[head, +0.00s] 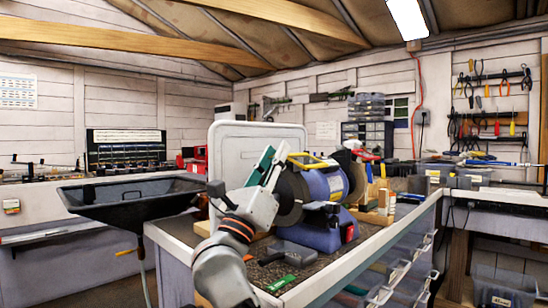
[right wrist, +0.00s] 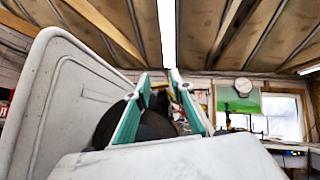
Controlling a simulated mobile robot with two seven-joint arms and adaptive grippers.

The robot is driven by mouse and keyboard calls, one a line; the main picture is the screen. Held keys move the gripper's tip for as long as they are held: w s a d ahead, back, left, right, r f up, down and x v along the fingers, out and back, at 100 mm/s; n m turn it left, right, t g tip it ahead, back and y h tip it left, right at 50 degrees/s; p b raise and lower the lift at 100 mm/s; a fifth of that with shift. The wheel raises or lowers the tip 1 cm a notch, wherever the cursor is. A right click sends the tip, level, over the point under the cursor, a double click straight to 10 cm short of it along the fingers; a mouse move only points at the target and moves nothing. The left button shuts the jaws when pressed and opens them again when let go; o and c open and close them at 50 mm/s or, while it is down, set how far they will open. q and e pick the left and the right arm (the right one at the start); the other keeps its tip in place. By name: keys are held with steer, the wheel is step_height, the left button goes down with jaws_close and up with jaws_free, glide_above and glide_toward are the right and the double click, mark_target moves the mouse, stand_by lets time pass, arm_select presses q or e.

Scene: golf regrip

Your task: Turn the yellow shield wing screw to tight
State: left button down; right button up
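A blue bench grinder (head: 326,184) stands on the workbench, with a dark round wheel or guard (head: 290,196) on its left side. A yellow-edged shield (head: 309,160) sits above that side. I cannot make out its wing screw. My right gripper (head: 276,152) points up just left of the grinder; its teal-padded fingers are apart with nothing seen between the tips. In the right wrist view the gripper (right wrist: 160,76) is also open, with a dark round grinder part (right wrist: 155,126) behind the fingers. Whether it touches the grinder is unclear. My left gripper is out of view.
A light grey upright panel (head: 258,136) stands behind the gripper and shows large at left in the right wrist view (right wrist: 65,100). A grey power tool (head: 296,254) and a green item (head: 281,283) lie on the bench front. A black tray (head: 135,196) is at left.

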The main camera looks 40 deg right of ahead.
jaws_close()
steer(key=shift+w+f+m+g+h+b, duration=0.15)
steer(key=shift+f+m+g+h+b, duration=0.15)
steer(key=shift+m+g, duration=0.4)
steer(key=shift+m+g+h, duration=0.3)
steer(key=shift+m+g, duration=0.5)
steer(key=shift+m, duration=0.1)
steer(key=shift+m+g+b, duration=0.4)
steer(key=shift+m+g, duration=0.3)
steer(key=shift+m, duration=0.1)
steer(key=shift+r+m+g+h, duration=0.2)
steer(key=shift+m+g+h, duration=0.1)
steer(key=shift+m+g, duration=0.7)
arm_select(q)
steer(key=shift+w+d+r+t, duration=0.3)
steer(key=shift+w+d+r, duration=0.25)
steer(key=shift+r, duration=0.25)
arm_select(e)
steer(key=shift+r, duration=0.1)
